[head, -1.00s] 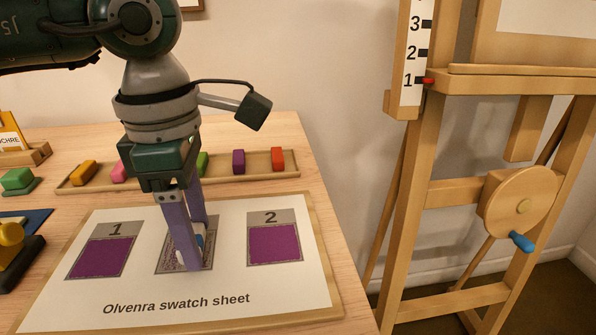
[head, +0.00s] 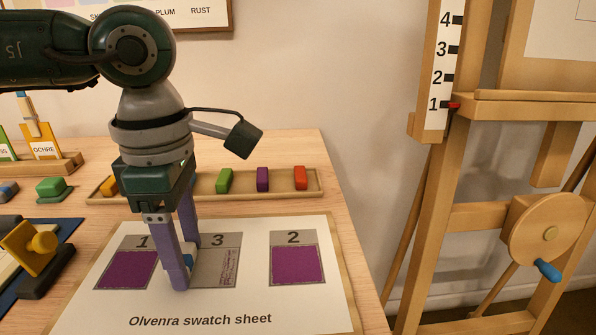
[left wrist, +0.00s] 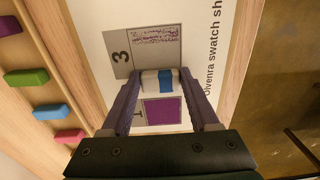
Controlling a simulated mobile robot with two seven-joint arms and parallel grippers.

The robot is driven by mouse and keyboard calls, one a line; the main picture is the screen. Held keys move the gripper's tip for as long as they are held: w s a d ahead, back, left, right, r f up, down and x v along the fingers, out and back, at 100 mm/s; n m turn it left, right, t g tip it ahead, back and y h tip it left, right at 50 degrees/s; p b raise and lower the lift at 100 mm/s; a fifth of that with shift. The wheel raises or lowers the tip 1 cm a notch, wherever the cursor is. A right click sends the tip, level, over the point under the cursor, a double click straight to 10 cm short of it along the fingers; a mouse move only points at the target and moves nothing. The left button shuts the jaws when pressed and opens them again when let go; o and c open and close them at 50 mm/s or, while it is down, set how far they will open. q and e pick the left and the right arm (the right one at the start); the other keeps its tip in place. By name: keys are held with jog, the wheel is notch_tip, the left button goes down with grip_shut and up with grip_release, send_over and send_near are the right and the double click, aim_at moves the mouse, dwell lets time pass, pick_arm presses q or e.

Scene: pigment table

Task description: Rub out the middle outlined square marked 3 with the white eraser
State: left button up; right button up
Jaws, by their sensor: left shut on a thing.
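My left gripper (head: 185,265) is shut on the white eraser (head: 189,260), which has a blue band and is partly hidden by the fingers. In the left wrist view the eraser (left wrist: 158,80) sits between my fingertips (left wrist: 160,88). It is low over the swatch sheet, at the left edge of the middle square marked 3 (head: 213,270), beside square 1. I cannot tell whether it touches the paper. Square 3 is mostly grey, with broken purple marks toward its right side; these also show in the left wrist view (left wrist: 153,46). My right gripper is out of view.
The swatch sheet (head: 300,312) also holds solid purple squares 1 (head: 128,270) and 2 (head: 296,265). Behind it lies a wooden tray (head: 208,190) with several coloured blocks. An easel (head: 440,200) stands beyond the table's right edge.

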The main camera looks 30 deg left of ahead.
pick_arm(q)
jog(key=r+p, duration=0.2)
jog(key=r, duration=0.1)
jog(key=r+p, duration=0.2)
jog(key=r, duration=0.2)
jog(key=shift+w+d+p, duration=0.15)
jog(key=shift+w+p, duration=0.05)
jog(key=shift+p, duration=0.1)
jog(key=shift+f, duration=0.1)
